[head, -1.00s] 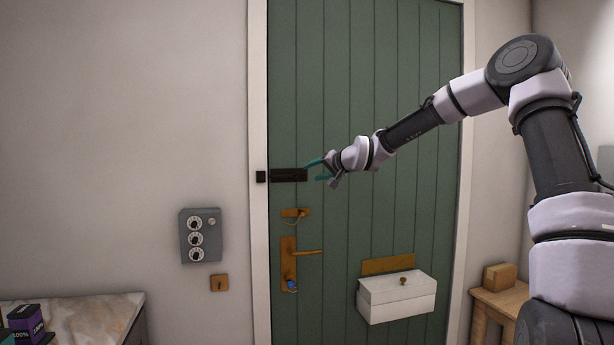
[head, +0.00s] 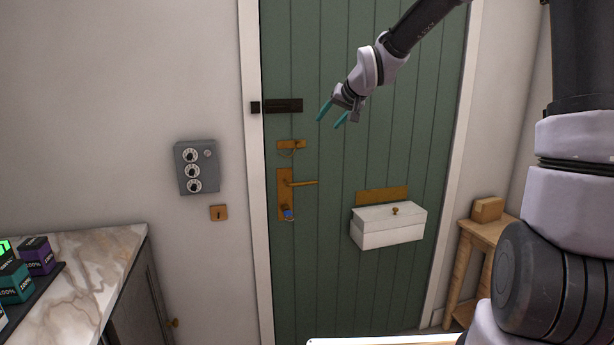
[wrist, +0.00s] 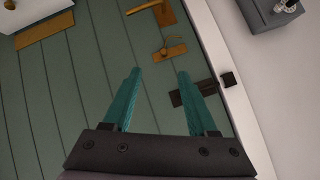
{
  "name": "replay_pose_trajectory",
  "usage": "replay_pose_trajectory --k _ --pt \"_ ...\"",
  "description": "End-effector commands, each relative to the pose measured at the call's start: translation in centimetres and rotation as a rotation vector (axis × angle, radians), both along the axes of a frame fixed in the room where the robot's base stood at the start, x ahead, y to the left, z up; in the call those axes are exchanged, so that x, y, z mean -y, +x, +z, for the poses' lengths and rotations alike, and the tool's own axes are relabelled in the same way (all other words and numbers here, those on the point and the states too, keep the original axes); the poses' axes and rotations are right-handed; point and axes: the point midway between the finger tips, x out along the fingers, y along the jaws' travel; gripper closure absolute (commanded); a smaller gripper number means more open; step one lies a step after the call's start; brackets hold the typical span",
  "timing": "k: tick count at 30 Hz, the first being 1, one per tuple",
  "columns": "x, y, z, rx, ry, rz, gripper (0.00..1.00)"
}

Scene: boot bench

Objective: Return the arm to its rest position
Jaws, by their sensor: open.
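My gripper (head: 332,114) is open and empty in the head view, in front of the green door (head: 345,165). It points down and to the left, a little right of the black bolt (head: 284,106). In the wrist view the black bolt (wrist: 190,95) shows partly behind the right finger.
The door carries a brass chain plate (head: 291,144), a brass lever handle (head: 301,184) and a white box (head: 388,226). A grey dial box (head: 197,167) is on the left wall. A marble-topped cabinet (head: 85,275) stands lower left, a wooden stool (head: 487,228) lower right.

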Motion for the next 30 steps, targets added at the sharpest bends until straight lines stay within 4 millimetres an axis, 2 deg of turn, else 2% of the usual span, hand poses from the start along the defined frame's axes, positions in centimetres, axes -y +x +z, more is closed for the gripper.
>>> replay_pose_trajectory --k 1,3,5,9,15,18,21,24,30 --pt "1.4 -2.0 0.4 -0.015 -0.063 -0.021 0.42" --pt "3.7 -4.6 0.7 -0.044 -0.130 -0.058 0.42" --pt "5.6 -7.1 1.2 -0.070 -0.175 -0.093 0.42" --pt "10.0 -13.2 2.7 -0.125 -0.229 -0.177 0.42" --pt "15.0 -23.0 4.2 -0.200 -0.191 -0.273 0.42" --pt "16.4 -27.3 4.2 -0.237 -0.134 -0.294 0.42" --pt "17.2 -30.5 4.0 -0.266 -0.079 -0.298 0.42" --pt "17.5 -32.5 3.7 -0.286 -0.041 -0.294 0.42" --pt "17.7 -33.5 3.4 -0.299 -0.018 -0.291 0.42"
